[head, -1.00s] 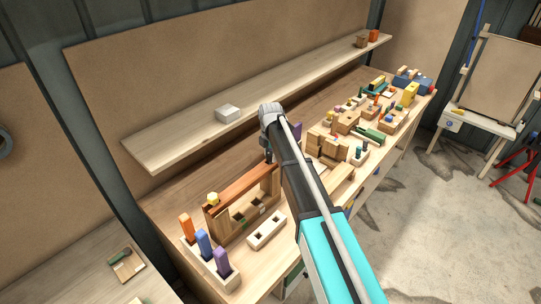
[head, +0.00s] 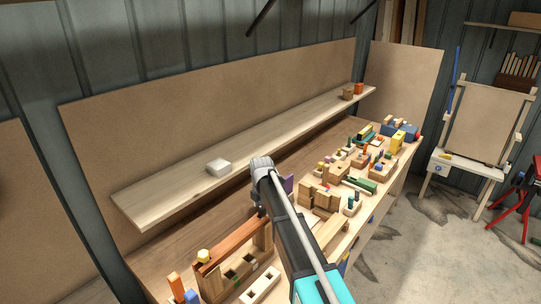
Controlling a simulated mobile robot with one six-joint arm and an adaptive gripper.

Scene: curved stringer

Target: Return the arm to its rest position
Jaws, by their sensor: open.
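My arm, with a teal link, a dark link and a grey end joint, reaches up from the lower right over the workbench (head: 178,236) in the head view. A small dark part of my gripper (head: 262,211) shows below the grey joint, by the far end of a brown wooden beam (head: 232,242). The arm hides most of the gripper. It is open, and I see nothing held in it.
A long shelf (head: 150,205) above the bench carries a white block (head: 218,167). Several wooden toys and blocks, among them a purple block (head: 287,184) and a green piece (head: 360,185), crowd the bench. An easel (head: 490,125) stands at the right; concrete floor (head: 430,260) is open before it.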

